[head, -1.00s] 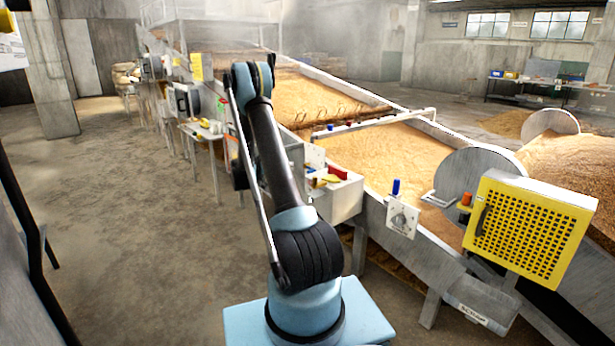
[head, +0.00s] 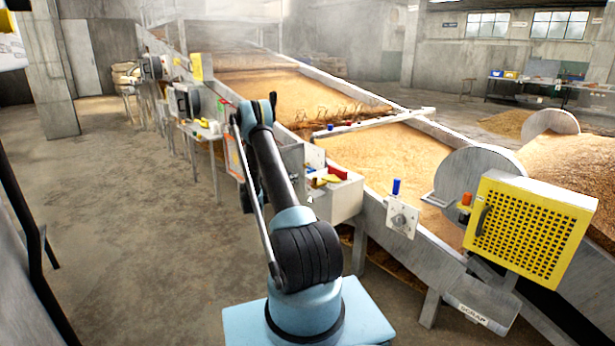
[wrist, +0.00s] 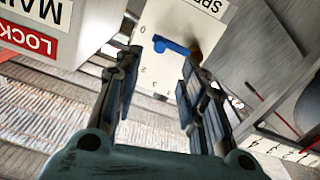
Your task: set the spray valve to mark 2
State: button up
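In the wrist view a pale panel (wrist: 165,20) carries a label that starts "SPR", seen upside down and cut by the frame. A blue lever (wrist: 170,46) lies on the panel, pointing left from a brownish pivot (wrist: 195,50). Small dial marks curve left of and below the lever; one below its tip looks like a 2 (wrist: 143,70). My gripper (wrist: 161,58) is open, with its fingers apart below the lever. I cannot tell whether a finger touches it. In the head view my arm hides the gripper, and I cannot make out this valve.
A red LOCK sign (wrist: 28,38) on a box is close at the left in the wrist view. A grey metal housing (wrist: 265,45) is at the right. In the head view a white box with coloured items (head: 335,195) stands beside my arm; the floor (head: 120,230) at left is clear.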

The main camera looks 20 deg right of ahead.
aim_at(308, 172)
jog(key=x, duration=1.2)
jog(key=shift+d, duration=0.1)
jog(key=shift+c, duration=0.3)
